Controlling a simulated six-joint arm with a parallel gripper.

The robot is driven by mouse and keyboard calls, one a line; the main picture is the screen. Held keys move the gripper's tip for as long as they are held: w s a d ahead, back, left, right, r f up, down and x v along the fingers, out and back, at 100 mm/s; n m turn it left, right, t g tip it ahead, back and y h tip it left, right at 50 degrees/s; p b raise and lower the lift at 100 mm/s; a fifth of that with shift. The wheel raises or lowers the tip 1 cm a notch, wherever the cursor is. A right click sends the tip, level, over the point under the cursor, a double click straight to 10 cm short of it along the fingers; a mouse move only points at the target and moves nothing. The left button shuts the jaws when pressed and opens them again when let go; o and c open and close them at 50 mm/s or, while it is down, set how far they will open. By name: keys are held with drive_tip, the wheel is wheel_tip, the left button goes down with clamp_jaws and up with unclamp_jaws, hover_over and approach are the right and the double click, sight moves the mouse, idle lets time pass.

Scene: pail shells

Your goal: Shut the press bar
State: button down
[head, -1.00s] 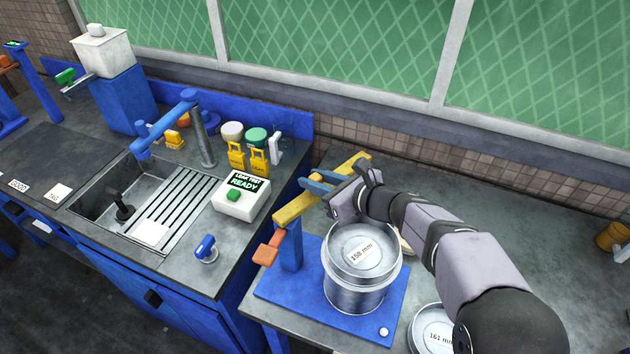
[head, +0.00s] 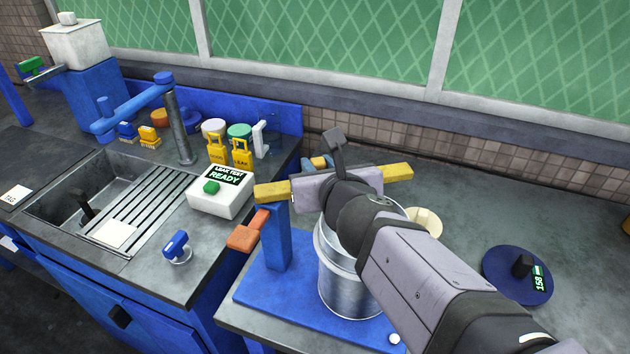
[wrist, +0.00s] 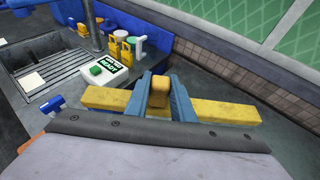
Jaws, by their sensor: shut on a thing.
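The yellow press bar (head: 398,172) runs left to right over the back of the blue press stand (head: 277,240), its left end above the stand's post. An orange piece (head: 248,232) sticks out at the post's front left. A metal pail (head: 345,292) stands upright on the blue base; my arm hides most of its top. My gripper (head: 318,162) is behind the pail's top, shut on the bar. In the wrist view, its blue fingers (wrist: 160,84) clasp a yellow block on the bar (wrist: 225,111). I cannot tell whether the bar touches the pail.
A dark blue disc marked 158 (head: 515,278) lies on the bench at right. A cream round piece (head: 425,222) sits behind the pail. The leak test box (head: 220,200) and sink (head: 85,190) are at left. The bench at back right is clear.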

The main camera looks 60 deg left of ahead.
drive_tip(key=shift+s+d+r+m+t+h+b, duration=0.1)
drive_tip(key=shift+s+d+m+t+h+b, duration=0.5)
drive_tip(key=shift+m+t, duration=0.55)
drive_tip(key=shift+s+d+f+m+t+h+b, duration=0.1)
drive_tip(key=shift+s+d+m+t+h+b, duration=0.15)
drive_tip(key=shift+d+m+t+h+b, duration=0.55)
drive_tip(key=shift+s+d+r+m+t+h+b, duration=0.1)
drive_tip(key=shift+s+d+m+t+h+b, duration=0.35)
drive_tip(key=shift+d+m+t+b, duration=0.7)
drive_tip(key=c, duration=1.5)
unclamp_jaws()
drive_tip(key=shift+w+a+t+p, duration=0.1)
drive_tip(key=shift+a+t+p, duration=0.2)
drive_tip(key=shift+p, duration=0.05)
drive_tip(key=shift+b+v, duration=0.75)
drive_tip(key=shift+v, duration=2.9)
